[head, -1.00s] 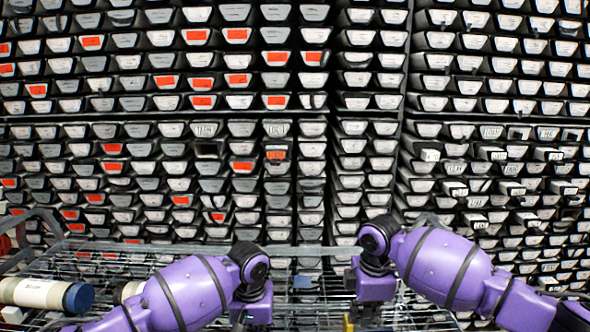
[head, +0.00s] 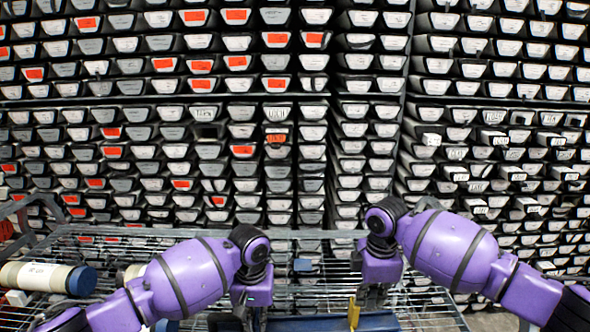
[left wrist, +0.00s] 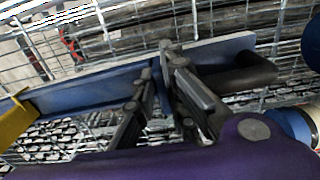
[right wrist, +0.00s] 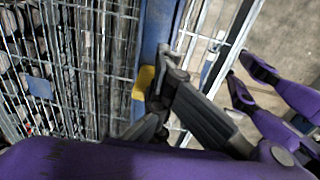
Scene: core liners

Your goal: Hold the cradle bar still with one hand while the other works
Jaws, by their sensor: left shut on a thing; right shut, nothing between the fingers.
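The cradle bar is a long blue bar (head: 318,324) at the bottom of the head view; it also crosses the left wrist view (left wrist: 85,92) and runs up the right wrist view (right wrist: 156,28). My left gripper (left wrist: 157,72) is shut on the bar, one finger on each side. A yellow piece (right wrist: 143,88) sits on the bar; it also shows in the head view (head: 353,313). My right gripper (right wrist: 162,84) is shut and empty, close beside the yellow piece; I cannot tell if they touch. In the head view the fingertips are mostly hidden.
A wire mesh cart (head: 310,262) lies under both arms. A cream tube with a blue cap (head: 82,280) lies at its left. A small blue tag (head: 302,265) hangs on the mesh. Behind stands a tall rack of core trays (head: 290,150), some poking out at right.

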